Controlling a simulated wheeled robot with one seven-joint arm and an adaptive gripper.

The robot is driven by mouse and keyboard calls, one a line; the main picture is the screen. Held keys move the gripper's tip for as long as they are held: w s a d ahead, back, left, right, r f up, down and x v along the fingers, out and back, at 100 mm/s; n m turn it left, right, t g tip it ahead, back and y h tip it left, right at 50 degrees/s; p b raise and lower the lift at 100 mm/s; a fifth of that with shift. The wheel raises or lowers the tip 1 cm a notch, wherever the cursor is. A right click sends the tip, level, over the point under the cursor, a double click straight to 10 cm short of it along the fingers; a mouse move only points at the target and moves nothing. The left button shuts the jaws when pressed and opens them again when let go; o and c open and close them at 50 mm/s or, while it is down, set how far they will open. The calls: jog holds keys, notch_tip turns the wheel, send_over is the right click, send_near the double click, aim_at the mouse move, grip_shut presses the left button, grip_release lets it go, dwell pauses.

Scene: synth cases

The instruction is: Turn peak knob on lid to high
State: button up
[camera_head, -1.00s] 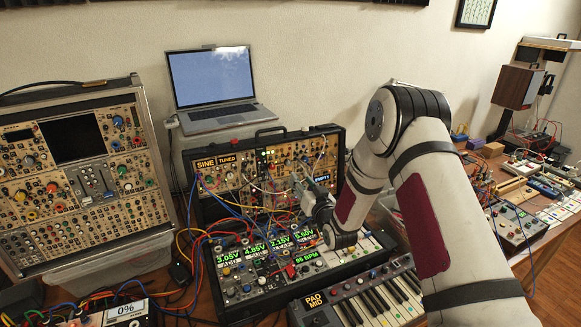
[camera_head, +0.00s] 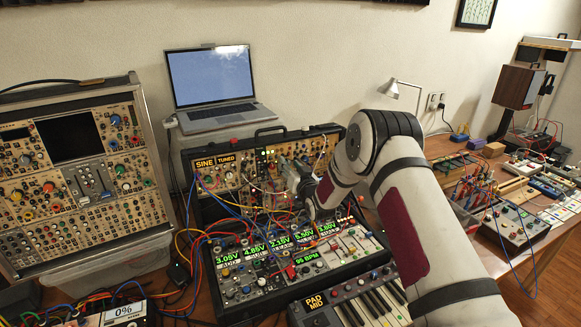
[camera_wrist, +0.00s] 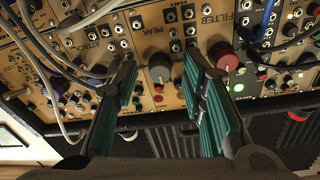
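The peak knob (camera_wrist: 160,70), pale grey on a darker base, sits below the PEAK label (camera_wrist: 155,29) on the tan lid panel (camera_wrist: 172,103) in the wrist view. My gripper (camera_wrist: 157,86) is open, with one teal-padded finger on each side of the knob and visible gaps to it. I cannot tell the finger depth relative to the knob. In the head view, my gripper (camera_head: 288,178) is in front of the upright lid (camera_head: 222,180) and hides part of its right half, so the peak knob cannot be made out there.
A red-topped knob (camera_wrist: 221,55) is close to the right finger, under the FILTER label (camera_wrist: 207,14). Patch cables (camera_wrist: 50,75) hang near the left finger. A laptop (camera_head: 212,80) stands behind the case; a keyboard (camera_head: 370,305) lies in front.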

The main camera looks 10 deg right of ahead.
grip_shut()
jog(key=shift+m, duration=0.3)
jog(key=m+b, duration=0.1)
jog(key=m, duration=0.3)
jog(key=shift+h, duration=0.3)
jog(key=m+b, duration=0.1)
jog(key=m, duration=0.4)
jog(key=shift+g+h, duration=0.3)
jog(key=shift+h, duration=0.1)
jog(key=m, duration=0.4)
jog(key=shift+r+g+b, duration=0.1)
jog(key=shift+g+b, duration=0.2)
jog(key=shift+b, duration=0.05)
jog(key=shift+m, duration=2.4)
